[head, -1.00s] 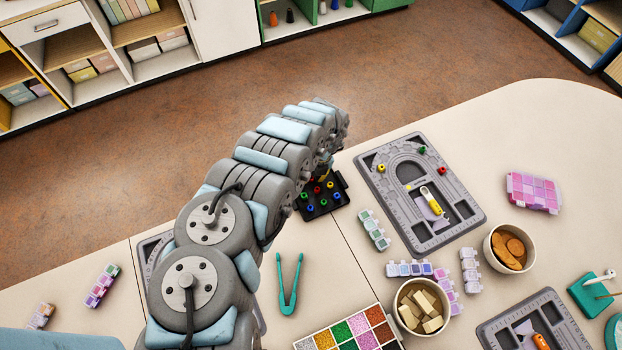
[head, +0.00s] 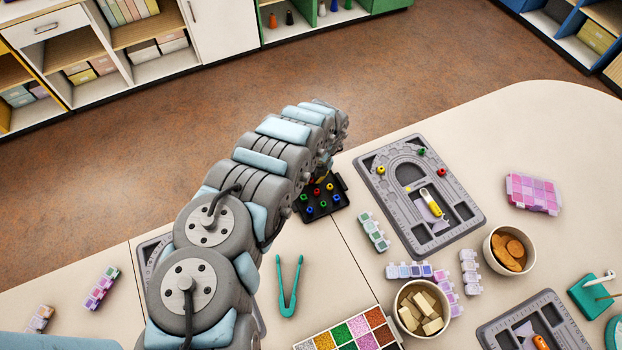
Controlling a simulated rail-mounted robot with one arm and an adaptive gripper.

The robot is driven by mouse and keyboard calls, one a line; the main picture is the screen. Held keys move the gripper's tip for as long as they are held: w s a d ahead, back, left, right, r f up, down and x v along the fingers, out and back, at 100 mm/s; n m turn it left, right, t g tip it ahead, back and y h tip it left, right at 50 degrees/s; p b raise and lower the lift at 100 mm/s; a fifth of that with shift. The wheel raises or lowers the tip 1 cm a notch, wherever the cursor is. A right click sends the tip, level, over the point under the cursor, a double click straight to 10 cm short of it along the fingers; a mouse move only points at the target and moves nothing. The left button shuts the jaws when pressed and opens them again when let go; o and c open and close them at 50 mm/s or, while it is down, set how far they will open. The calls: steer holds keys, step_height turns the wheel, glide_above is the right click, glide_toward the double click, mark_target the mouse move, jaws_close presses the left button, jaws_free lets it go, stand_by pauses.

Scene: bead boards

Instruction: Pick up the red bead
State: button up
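A red bead (head: 317,191) shows on this tray among green, blue and yellow ones. Another red bead (head: 441,170) lies on the right side of the grey bead board (head: 402,220). My gripper (head: 321,177) is over the far part of the black tray, mostly hidden behind my own arm. Its fingers are too small and covered to show whether they are open or hold anything.
Green tweezers (head: 290,287) lie in front of the tray. Pastel bead boxes (head: 374,232) stand between the tray and a bowl of wooden blocks (head: 421,307). A bowl of brown discs (head: 509,249) is farther right. A sectioned glitter box (head: 350,333) sits at the front.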

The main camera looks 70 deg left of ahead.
steer(key=r, duration=0.3)
steer(key=shift+s+r+p, duration=0.2)
steer(key=shift+r+p, duration=0.05)
steer(key=shift+p, duration=0.05)
steer(key=shift+s+d+r+p, duration=0.2)
steer(key=shift+s+d+r, duration=0.3)
steer(key=shift+r, duration=0.2)
steer(key=shift+s+d+r+p, duration=0.2)
steer(key=shift+s+d+r, duration=0.15)
steer(key=shift+s+r, duration=0.3)
steer(key=s+d+r+p, duration=0.6)
steer(key=s+p, duration=0.2)
steer(key=p, duration=0.4)
steer(key=shift+s+r+p, duration=0.2)
steer(key=shift+s+p, duration=0.2)
